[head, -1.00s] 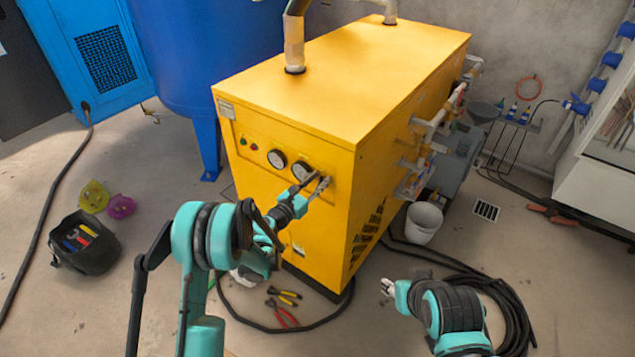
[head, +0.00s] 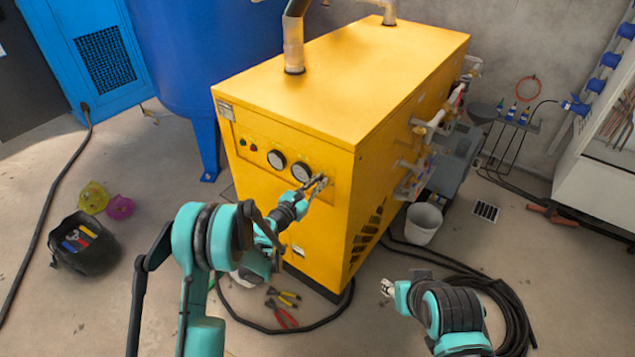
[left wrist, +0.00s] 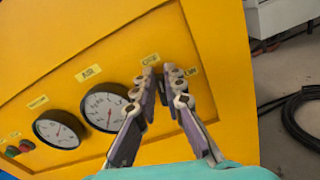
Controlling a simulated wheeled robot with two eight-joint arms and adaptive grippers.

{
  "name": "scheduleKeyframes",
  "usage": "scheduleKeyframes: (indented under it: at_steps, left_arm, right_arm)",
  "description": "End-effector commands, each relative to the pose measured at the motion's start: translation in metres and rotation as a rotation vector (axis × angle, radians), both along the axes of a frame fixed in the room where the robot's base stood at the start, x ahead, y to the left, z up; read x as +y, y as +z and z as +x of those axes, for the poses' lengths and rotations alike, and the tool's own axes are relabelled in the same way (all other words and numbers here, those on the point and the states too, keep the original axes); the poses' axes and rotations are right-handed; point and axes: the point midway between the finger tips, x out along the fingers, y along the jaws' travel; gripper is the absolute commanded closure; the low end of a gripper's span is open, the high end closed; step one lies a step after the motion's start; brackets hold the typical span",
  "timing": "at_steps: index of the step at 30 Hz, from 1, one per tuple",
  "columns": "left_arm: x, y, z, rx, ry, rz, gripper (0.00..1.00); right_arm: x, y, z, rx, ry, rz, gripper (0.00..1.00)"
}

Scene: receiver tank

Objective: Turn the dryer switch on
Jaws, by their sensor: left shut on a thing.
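The yellow dryer (head: 300,90) stands in the middle of the head view, its front panel facing my left arm. My left gripper (head: 321,182) is at the right end of that panel, just right of two round gauges. In the left wrist view the fingertips (left wrist: 160,77) have come together at the panel between two small labels, shut on the dryer switch. The fingers hide the switch almost wholly, so its position cannot be read. My right gripper (head: 387,288) is low, right of the dryer, away from the panel; its fingers are too small to judge.
A red and a green button (left wrist: 20,149) sit at the panel's left. Pliers (head: 282,308) and a black hose lie on the floor before the dryer. A white bucket (head: 424,222) stands to its right, a black tool bag (head: 84,245) at far left.

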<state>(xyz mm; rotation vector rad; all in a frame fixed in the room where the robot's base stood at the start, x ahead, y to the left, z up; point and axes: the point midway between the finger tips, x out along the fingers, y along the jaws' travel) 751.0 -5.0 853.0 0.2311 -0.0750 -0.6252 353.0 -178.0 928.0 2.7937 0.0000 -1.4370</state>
Motion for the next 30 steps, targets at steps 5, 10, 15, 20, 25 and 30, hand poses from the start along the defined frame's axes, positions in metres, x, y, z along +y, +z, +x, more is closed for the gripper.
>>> scheduleKeyframes:
  at_steps: [5,10,15,20,25,30]
  left_arm:
    - [-0.003,-0.001,-0.002,-0.096,-0.001,0.133,1.00]
    - [-0.005,-0.003,-0.003,-0.191,-0.001,0.264,1.00]
    - [-0.006,-0.004,-0.005,-0.286,0.000,0.394,1.00]
    - [-0.008,-0.007,-0.006,-0.376,0.000,0.517,1.00]
    - [-0.009,-0.009,-0.007,-0.470,0.000,0.647,1.00]
    - [-0.010,-0.012,-0.008,-0.563,-0.001,0.775,1.00]
  right_arm:
    - [0.000,0.000,0.000,0.000,0.000,0.000,0.60]
    - [0.000,0.000,0.000,0.000,0.000,0.000,0.60]
    - [0.000,0.000,0.000,0.000,0.000,0.000,0.60]
    - [0.000,0.000,0.000,0.000,0.000,0.000,0.60]
    - [0.000,0.000,0.000,0.000,0.000,0.000,0.60]
    - [0.000,0.000,0.000,0.000,0.000,0.000,0.60]
